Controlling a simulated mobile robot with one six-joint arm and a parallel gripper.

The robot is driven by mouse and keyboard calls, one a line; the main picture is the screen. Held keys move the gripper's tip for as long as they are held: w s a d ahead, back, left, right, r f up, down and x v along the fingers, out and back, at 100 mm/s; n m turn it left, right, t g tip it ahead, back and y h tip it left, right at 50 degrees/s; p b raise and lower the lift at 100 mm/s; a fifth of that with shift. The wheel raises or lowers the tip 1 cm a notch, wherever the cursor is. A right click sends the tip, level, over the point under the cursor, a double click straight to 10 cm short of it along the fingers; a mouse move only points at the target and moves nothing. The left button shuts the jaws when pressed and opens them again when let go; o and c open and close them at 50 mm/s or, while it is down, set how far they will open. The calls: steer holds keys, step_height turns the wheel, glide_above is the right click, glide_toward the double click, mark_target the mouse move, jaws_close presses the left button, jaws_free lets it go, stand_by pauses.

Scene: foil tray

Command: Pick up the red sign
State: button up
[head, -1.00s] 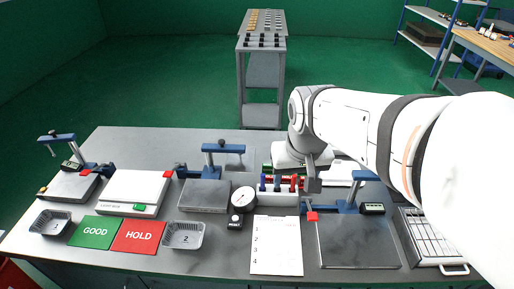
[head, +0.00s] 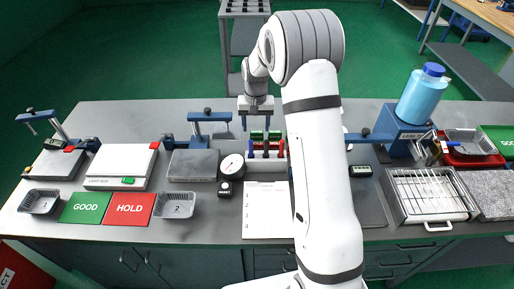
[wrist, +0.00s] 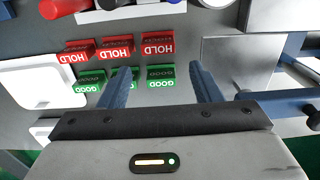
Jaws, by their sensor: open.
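Three small red HOLD signs stand in a row in the wrist view: right (wrist: 158,45), middle (wrist: 116,46) and left (wrist: 76,50). Green GOOD signs (wrist: 160,77) stand in a row beside them, nearer my gripper. My gripper (wrist: 160,73) is open and empty, with its fingertips over or near the green row; the red signs lie beyond the tips. In the head view my gripper (head: 256,124) points down behind the pen holder, and the signs are partly hidden there. A flat red HOLD mat (head: 130,208) lies at the front left.
A pen holder (head: 264,167) with upright pens and a dial gauge (head: 231,167) stand close in front. A blue-framed fixture (head: 208,120) stands to the left. A leak tester with a blue bottle (head: 421,95) stands to the right. The front paper sheet (head: 264,222) lies flat.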

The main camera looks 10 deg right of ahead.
mark_target(257, 143)
step_height(257, 143, down, 8)
steer(key=p, duration=0.2)
steer(key=shift+d+p, duration=0.15)
steer(key=shift+p, duration=0.15)
steer(key=c, duration=0.8)
steer(key=shift+o, duration=0.2)
steer(key=shift+r, duration=0.15)
step_height(257, 143, up, 10)
steer(key=b, duration=0.2)
